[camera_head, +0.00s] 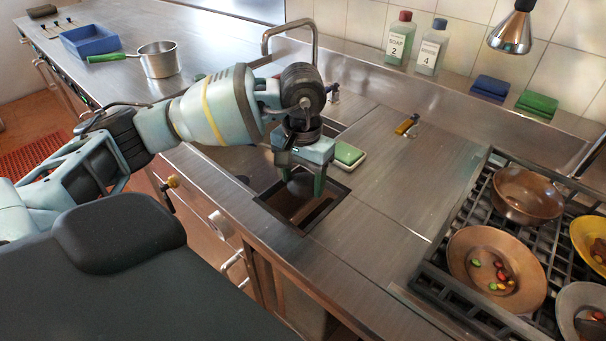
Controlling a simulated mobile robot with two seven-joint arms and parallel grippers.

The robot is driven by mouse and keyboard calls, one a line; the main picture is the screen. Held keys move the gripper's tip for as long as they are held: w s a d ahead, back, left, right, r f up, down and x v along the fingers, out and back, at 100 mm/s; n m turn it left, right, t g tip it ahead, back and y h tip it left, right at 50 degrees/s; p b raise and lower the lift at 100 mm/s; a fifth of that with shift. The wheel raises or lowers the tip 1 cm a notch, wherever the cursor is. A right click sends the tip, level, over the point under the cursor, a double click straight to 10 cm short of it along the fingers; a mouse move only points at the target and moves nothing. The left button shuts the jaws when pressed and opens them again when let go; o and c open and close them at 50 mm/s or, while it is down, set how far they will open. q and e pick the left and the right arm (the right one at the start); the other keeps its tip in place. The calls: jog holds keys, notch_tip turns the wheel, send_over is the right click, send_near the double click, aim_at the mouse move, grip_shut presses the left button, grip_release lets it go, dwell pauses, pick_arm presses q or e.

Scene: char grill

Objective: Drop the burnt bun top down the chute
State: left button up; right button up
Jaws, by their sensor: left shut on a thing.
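The chute (287,204) is a dark-rimmed rectangular opening in the steel counter near its front edge. My left gripper (305,183) points down over the chute, its fingers shut on a small dark rounded thing, which looks like the burnt bun top (300,184). The bun top is partly hidden by the fingers and is hard to make out against the dark opening. Its exact height over the rim cannot be told. My right gripper is not in view.
A green sponge (348,153) on a pale dish sits right behind the chute. The faucet (290,32) rises farther back. The grill (480,290) with several pans stands at the right. Steel counter between chute and grill is mostly clear.

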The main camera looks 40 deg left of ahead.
aim_at(302, 181)
pick_arm(q)
jog(key=o, duration=1)
jog(key=shift+o, duration=0.2)
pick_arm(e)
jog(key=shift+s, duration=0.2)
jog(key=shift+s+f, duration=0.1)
pick_arm(q)
jog(key=shift+r, duration=0.55)
notch_tip(302, 181, up, 6)
jog(key=shift+r, duration=0.35)
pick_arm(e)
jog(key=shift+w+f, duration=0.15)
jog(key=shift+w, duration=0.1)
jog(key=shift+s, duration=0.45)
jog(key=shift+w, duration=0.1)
